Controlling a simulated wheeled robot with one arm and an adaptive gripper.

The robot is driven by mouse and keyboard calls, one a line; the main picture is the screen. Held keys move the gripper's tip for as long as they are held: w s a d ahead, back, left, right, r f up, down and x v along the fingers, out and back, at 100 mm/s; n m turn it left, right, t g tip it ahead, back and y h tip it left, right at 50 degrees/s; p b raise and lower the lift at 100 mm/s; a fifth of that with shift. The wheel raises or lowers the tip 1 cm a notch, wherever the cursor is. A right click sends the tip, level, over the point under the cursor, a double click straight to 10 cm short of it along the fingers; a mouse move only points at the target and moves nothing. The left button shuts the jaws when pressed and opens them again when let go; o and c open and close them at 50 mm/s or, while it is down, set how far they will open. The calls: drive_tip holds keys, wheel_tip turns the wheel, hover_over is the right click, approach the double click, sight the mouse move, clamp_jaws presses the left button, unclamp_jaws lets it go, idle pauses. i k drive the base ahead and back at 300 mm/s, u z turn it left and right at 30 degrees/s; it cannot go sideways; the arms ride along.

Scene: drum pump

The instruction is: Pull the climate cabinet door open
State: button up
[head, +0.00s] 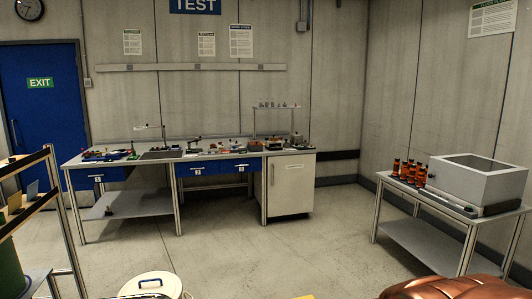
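A pale cabinet (291,186) stands under the right end of the long workbench, across the room. It appears to be the climate cabinet, but its label is too small to read. My gripper is not in view.
The workbench (155,158) has blue drawers (240,166) and many small items on top. A side table (430,208) at the right holds a grey box (478,181) and orange-black bottles. A white-lidded container (152,284) stands low in front. Open floor (250,250) lies before the cabinet.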

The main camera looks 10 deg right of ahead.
sight(291, 178)
drive_tip(key=z, duration=1.3)
drive_tip(key=i, duration=4.5)
drive_tip(key=u, duration=2.3)
drive_tip(key=i, duration=2.15)
drive_tip(key=u, duration=2.15)
